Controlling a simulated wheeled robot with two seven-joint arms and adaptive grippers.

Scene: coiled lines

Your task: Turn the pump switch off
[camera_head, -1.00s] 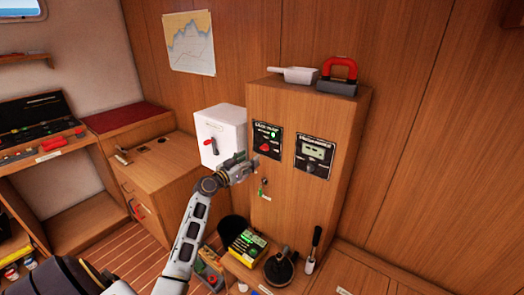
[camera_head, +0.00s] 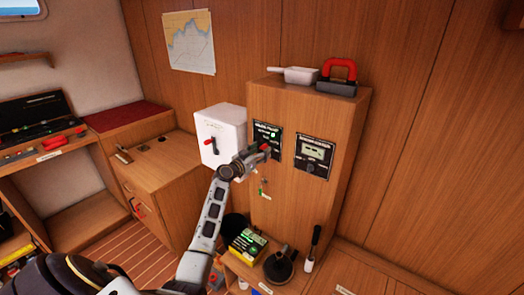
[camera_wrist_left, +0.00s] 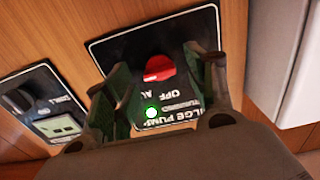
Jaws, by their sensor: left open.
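The bilge pump panel (camera_head: 262,130) is a black plate on the front of the wooden cabinet, with a lit green lamp (camera_head: 274,135). Its red switch knob (camera_wrist_left: 158,68) shows clearly in the left wrist view, where the panel lettering, including OFF, appears upside down. The green lamp also shows there (camera_wrist_left: 151,112). My left gripper (camera_head: 265,152) is open, with one finger on each side of the knob. Whether the fingers touch it I cannot tell. In the head view the gripper partly hides the knob. My right gripper is not in view.
A second panel with a display (camera_head: 315,157) sits right of the pump panel. A white box (camera_head: 222,130) with a red-handled lever stands left of it. A key hangs below.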

